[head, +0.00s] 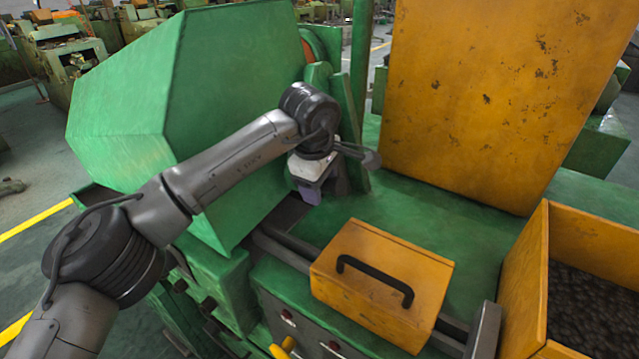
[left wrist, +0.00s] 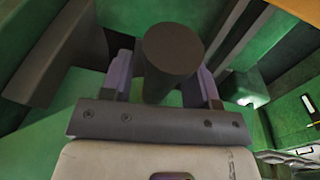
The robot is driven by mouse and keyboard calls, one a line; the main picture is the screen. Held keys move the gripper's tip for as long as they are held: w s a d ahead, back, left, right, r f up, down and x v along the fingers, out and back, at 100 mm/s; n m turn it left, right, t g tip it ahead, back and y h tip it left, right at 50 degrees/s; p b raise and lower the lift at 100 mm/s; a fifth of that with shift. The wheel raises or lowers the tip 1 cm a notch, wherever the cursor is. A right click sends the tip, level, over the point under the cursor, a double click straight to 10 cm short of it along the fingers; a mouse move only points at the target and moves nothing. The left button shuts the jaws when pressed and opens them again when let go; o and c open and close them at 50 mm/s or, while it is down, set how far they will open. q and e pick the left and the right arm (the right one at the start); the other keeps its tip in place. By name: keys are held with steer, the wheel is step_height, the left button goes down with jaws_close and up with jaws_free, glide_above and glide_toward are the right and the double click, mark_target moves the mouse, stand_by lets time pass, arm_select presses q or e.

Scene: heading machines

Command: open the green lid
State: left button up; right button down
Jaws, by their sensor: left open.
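The green lid (head: 230,75) is a large angular cover on the left of the machine in the head view. My left arm crosses in front of it. My left gripper (head: 312,190) is beside the lid's right edge, above the dark rails, with its purple fingers pointing down. In the left wrist view, the open gripper (left wrist: 165,85) has a dark round cylinder (left wrist: 172,50) between its two purple fingers. The cylinder looks like the end of a bar or handle; I cannot tell whether the fingers touch it or what it belongs to. My right gripper is not in view.
A yellow box cover (head: 380,282) with a black handle sits right of the gripper on the green bed. A tall yellow panel (head: 490,95) stands behind. A yellow bin (head: 590,240) with dark small parts is at the right. The green bed between them is clear.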

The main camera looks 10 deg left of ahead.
arm_select(q)
steer(key=shift+f, duration=0.1)
steer(key=shift+c, duration=0.3)
jaws_close()
